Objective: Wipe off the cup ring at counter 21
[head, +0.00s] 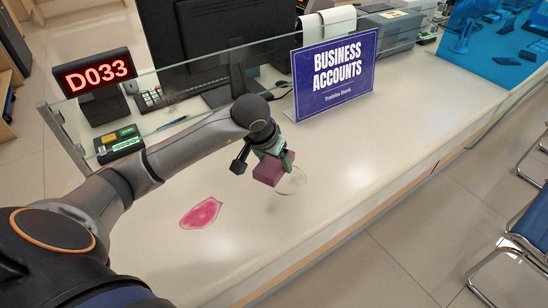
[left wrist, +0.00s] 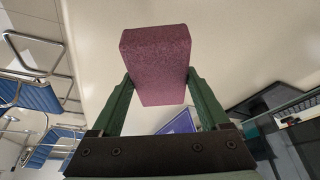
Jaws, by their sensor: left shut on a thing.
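My left gripper (head: 275,162) is shut on a purple-pink sponge block (head: 267,171) and holds it low over the counter (head: 330,170). The left wrist view shows the sponge (left wrist: 157,60) between the two green fingers (left wrist: 158,85). A faint thin ring (head: 298,185) lies on the pale counter top, just right of the sponge, which partly hides it. I cannot tell whether the sponge touches the counter. A pink-red stain (head: 201,213) lies on the counter to the lower left of the sponge. My right gripper is not in view.
A glass screen (head: 215,65) runs along the counter behind my arm. A blue "Business Accounts" sign (head: 335,75) stands behind the ring. The counter's front right is clear.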

